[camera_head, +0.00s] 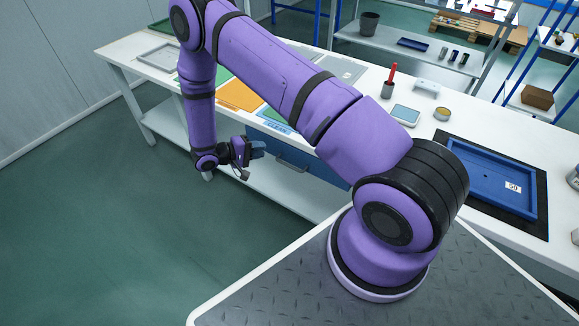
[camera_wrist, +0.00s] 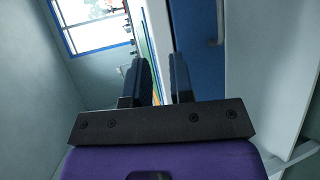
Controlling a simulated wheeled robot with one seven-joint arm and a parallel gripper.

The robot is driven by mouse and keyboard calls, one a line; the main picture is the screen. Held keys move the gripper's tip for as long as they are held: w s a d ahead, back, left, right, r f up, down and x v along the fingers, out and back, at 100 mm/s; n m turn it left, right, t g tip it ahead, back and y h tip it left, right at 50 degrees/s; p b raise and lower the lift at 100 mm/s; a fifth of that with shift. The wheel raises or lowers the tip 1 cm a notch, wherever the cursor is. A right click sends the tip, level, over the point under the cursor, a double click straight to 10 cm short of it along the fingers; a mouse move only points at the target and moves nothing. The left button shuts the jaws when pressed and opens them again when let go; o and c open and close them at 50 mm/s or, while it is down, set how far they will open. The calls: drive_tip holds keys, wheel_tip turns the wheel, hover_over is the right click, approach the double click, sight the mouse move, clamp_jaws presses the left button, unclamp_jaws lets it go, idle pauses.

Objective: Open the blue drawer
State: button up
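The blue drawer (camera_head: 318,174) is under the white table, its front partly hidden behind my arm. It looks shut. A dark handle (camera_head: 292,164) shows on its front. In the wrist view the blue drawer front (camera_wrist: 203,75) is on the right, with part of the handle (camera_wrist: 217,22) near the top. My gripper (camera_head: 260,149) is in front of the table edge, left of the handle. In the wrist view my gripper (camera_wrist: 165,75) has its two dark fingers apart with nothing between them. The fingers are apart from the handle.
The white table (camera_head: 340,160) carries coloured mats, a cup with a red tool (camera_head: 388,88), a small tin (camera_head: 442,113) and a blue tray (camera_head: 490,180). A lower shelf (camera_head: 262,182) runs beneath it. Green floor (camera_head: 120,220) is clear on the left.

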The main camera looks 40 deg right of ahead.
drive_tip(key=n+t+h, duration=0.1)
drive_tip(key=t, duration=0.1)
approach(289, 165)
drive_tip(key=x, duration=1)
drive_tip(key=shift+d+f, duration=0.1)
drive_tip(key=shift+f, duration=0.2)
clamp_jaws()
